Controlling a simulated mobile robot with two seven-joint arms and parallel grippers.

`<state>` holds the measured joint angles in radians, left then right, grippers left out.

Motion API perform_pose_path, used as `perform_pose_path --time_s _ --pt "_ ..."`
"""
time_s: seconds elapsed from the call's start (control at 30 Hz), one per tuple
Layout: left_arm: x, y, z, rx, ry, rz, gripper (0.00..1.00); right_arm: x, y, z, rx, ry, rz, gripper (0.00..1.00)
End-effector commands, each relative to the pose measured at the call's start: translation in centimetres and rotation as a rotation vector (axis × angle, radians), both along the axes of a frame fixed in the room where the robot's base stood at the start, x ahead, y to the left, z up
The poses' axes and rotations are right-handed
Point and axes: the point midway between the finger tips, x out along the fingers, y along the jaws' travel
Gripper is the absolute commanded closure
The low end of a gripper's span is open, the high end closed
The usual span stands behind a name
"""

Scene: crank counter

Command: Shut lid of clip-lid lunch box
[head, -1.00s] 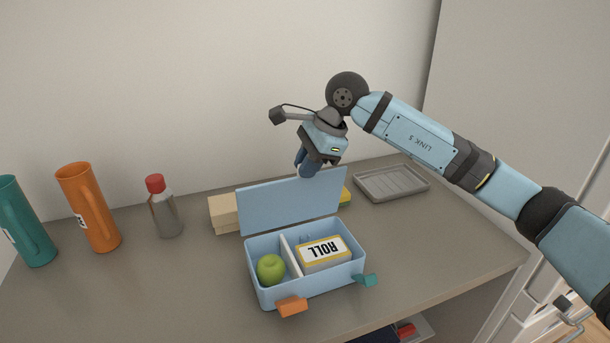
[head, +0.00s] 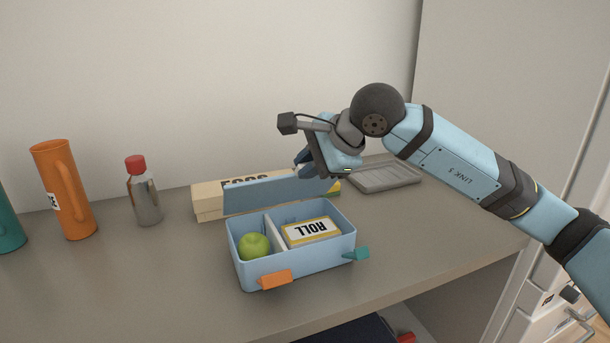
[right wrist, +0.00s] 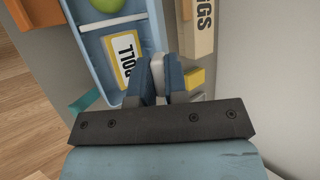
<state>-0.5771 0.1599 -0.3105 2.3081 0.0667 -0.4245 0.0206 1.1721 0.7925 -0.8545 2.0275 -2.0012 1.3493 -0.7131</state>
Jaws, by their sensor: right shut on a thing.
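The light-blue lunch box (head: 310,262) stands on the counter, with an orange clip (head: 275,280) and a teal clip (head: 357,254) sticking out at its front. A green apple (head: 254,246) and a box marked ROLL (head: 311,230) lie inside, either side of a white divider. The lid (head: 268,194) rises from the back edge, tilted and showing as a narrow band. My right gripper (head: 316,170) is shut on the lid near its upper right. The right wrist view shows its fingers (right wrist: 158,75) close together with a pale part between them. My left gripper is out of view.
An EGGS carton (head: 207,201) stands close behind the lid, with a yellow thing at its right. A grey tray (head: 385,178) lies back right. A red-capped bottle (head: 145,195), an orange jug (head: 65,190) and a teal jug (head: 8,225) stand left. The counter before the box is clear.

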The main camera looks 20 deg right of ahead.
Motion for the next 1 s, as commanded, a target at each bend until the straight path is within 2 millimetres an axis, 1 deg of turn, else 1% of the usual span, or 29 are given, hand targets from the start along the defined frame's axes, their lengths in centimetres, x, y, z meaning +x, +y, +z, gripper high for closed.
perform_pose_path --time_s 0.03,0.17,0.3,0.37,0.43,0.5,0.7,0.9,1.0 --pt "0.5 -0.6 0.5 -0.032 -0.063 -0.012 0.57 -0.4 0.0 -1.0 0.002 -0.026 0.001 1.00" --pt "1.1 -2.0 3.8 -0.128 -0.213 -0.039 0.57 -1.1 -0.1 -1.9 0.004 -0.087 0.001 1.00" --pt "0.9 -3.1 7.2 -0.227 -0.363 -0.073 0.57 -2.0 -0.1 -2.7 0.008 -0.154 0.001 1.00" --pt "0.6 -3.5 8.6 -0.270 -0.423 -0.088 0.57 -2.3 -0.1 -3.1 0.010 -0.184 0.000 1.00" --pt "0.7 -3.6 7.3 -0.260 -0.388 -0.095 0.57 -2.7 -0.2 -3.6 0.012 -0.218 0.001 1.00" --pt "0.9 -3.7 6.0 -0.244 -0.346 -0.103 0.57 -3.0 -0.2 -4.0 0.012 -0.213 0.000 1.00" --pt "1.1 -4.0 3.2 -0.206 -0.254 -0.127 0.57 -4.0 -0.2 -5.3 0.011 -0.207 0.001 1.00" --pt "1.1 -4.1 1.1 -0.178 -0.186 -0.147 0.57 -4.6 -0.2 -6.4 0.012 -0.203 0.000 1.00" --pt "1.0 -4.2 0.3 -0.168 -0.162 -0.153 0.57 -4.8 -0.2 -6.8 0.012 -0.202 0.000 1.00"
